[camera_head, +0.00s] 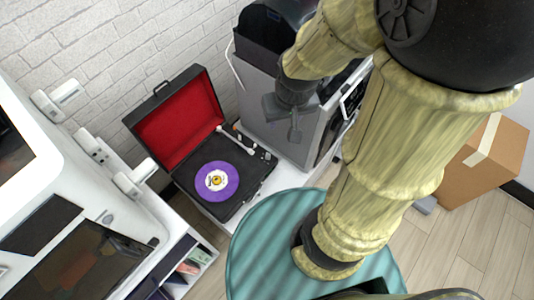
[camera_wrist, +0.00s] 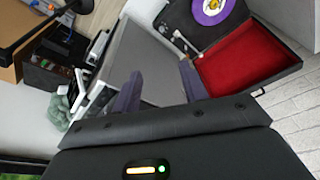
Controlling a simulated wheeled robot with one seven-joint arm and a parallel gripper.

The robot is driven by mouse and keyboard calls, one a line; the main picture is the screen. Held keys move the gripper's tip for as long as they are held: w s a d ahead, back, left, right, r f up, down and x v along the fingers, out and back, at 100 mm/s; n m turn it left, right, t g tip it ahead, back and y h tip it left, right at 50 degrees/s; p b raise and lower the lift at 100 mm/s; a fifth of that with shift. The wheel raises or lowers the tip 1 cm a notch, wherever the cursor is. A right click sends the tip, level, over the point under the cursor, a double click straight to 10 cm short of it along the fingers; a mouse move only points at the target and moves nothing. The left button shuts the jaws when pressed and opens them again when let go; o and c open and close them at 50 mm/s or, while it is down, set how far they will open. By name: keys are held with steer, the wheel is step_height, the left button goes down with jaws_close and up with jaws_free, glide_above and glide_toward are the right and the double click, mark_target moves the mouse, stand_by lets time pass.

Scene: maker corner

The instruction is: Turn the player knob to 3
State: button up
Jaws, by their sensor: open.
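The record player (camera_head: 228,210) is a black open case with a red-lined lid (camera_head: 178,118) and a purple record on its platter. Its white tonearm runs along the right side. Small controls sit at the right of the deck, but the player knob and its setting are too small to tell. In the wrist view the player (camera_wrist: 178,14) is at the top, partly cut off, with its red lid (camera_wrist: 245,62) on the right. My gripper (camera_head: 295,122) is open and empty, above the grey machine to the right of the player. Its two fingers also show in the wrist view (camera_wrist: 160,88).
The grey box-shaped machine (camera_head: 262,82) stands close beside the player. A teal round stool (camera_head: 262,250) is in front. A white machine (camera_head: 60,175) fills the left, and a cardboard box (camera_head: 488,160) stands on the floor at right. A white brick wall is behind.

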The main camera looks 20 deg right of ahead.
mark_target(268, 155)
steer(key=w+f+n+g+b, duration=0.1)
steer(key=w+f+b, duration=0.6)
steer(key=f, duration=0.6)
steer(key=w+f+n+g+b, duration=0.1)
steer(key=w+f+b, duration=0.5)
steer(key=f, duration=0.7)
steer(key=shift+w+f+n+g+b, duration=0.3)
steer(key=shift+w+f+b, duration=0.1)
steer(key=shift+w, duration=0.75)
steer(key=shift+f, duration=0.1)
step_height(268, 155, down, 17)
steer(key=shift+f+b, duration=0.1)
steer(key=shift+b, duration=0.65)
jaws_close()
